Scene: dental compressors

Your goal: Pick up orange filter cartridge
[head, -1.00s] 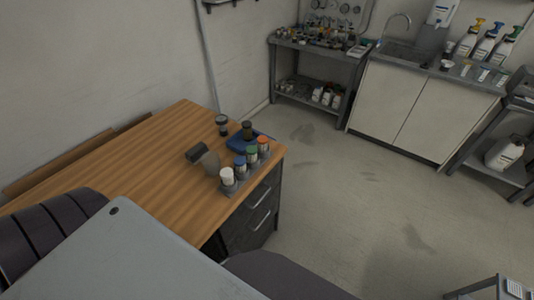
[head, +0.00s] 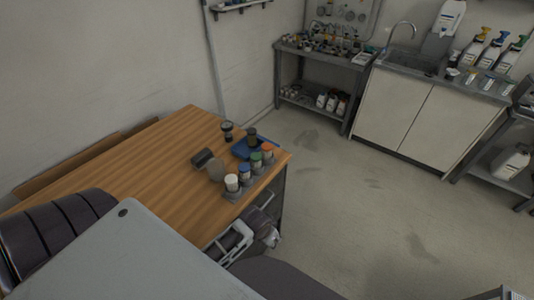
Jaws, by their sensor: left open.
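The orange filter cartridge (head: 267,151) has an orange top and a pale body. It stands upright at the far end of a grey rack (head: 241,194) near the desk's right edge. A green-topped cartridge (head: 256,160), a blue-topped one (head: 244,172) and a white one (head: 232,183) stand in the same row. My left gripper (head: 270,219) is open and seems empty. It is beside the desk's right side, in front of the drawers and apart from the cartridges. My right gripper is not in view.
A blue tray (head: 241,150) with a dark jar (head: 252,137) lies behind the row. A gauge-like part (head: 227,130) and a dark cylinder (head: 203,159) stand on the wooden desk (head: 150,175). The desk's left part is bare. The floor at right is clear.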

